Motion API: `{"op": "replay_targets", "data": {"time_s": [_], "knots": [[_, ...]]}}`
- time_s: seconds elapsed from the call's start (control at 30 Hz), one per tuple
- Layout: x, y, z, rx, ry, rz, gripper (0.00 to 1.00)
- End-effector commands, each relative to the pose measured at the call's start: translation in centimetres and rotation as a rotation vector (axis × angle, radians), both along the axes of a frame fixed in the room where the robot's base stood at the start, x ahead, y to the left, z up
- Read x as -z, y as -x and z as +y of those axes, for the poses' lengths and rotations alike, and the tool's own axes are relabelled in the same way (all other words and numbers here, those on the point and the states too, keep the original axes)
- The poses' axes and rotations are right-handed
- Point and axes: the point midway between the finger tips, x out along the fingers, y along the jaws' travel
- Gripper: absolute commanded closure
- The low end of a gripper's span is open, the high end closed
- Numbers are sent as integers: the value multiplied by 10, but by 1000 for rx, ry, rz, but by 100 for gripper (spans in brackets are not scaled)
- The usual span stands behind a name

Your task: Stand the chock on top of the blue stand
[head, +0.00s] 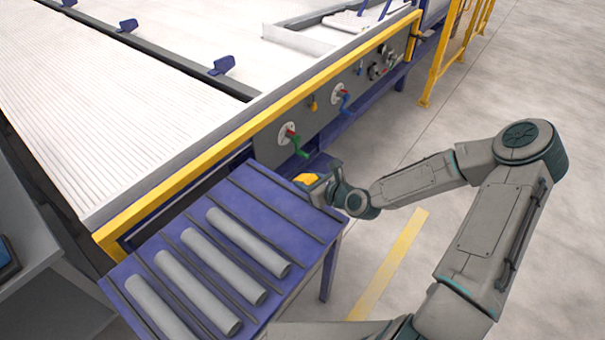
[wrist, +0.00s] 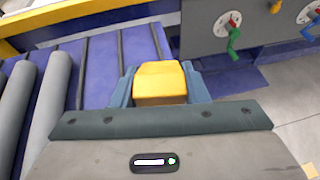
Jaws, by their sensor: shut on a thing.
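The chock is a yellow block with a bevelled top; it shows between the fingers in the wrist view (wrist: 160,82) and as a small yellow patch in the head view (head: 306,178). My gripper (wrist: 160,92) is shut on it, one finger on each side. In the head view my gripper (head: 318,187) is at the far right corner of the blue ribbed stand (head: 262,190). The chock's underside is hidden, so I cannot tell whether it touches the stand.
Several grey pipes (head: 248,243) lie between dark ribs on the stand's nearer part. A machine with a yellow edge rail (head: 190,178) stands behind. Its green crank (head: 298,146) and blue crank (head: 343,100) stick out near my gripper. Floor to the right is open.

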Motion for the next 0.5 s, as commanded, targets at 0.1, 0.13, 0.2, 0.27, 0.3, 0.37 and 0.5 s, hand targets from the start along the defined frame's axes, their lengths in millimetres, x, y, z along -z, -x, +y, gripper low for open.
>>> {"op": "replay_targets", "data": {"time_s": [0.1,0.13,0.2,0.27,0.3,0.37,0.5], "knots": [[-8,8,10,-92,-2,-1,84],[-8,10,12,-110,-1,0,84],[-8,13,15,-141,-3,0,84],[-8,15,16,-158,-4,-1,84],[-8,16,17,-165,-3,-1,84],[-6,17,18,-172,-3,-1,84],[1,17,18,-174,-2,-2,84]]}}
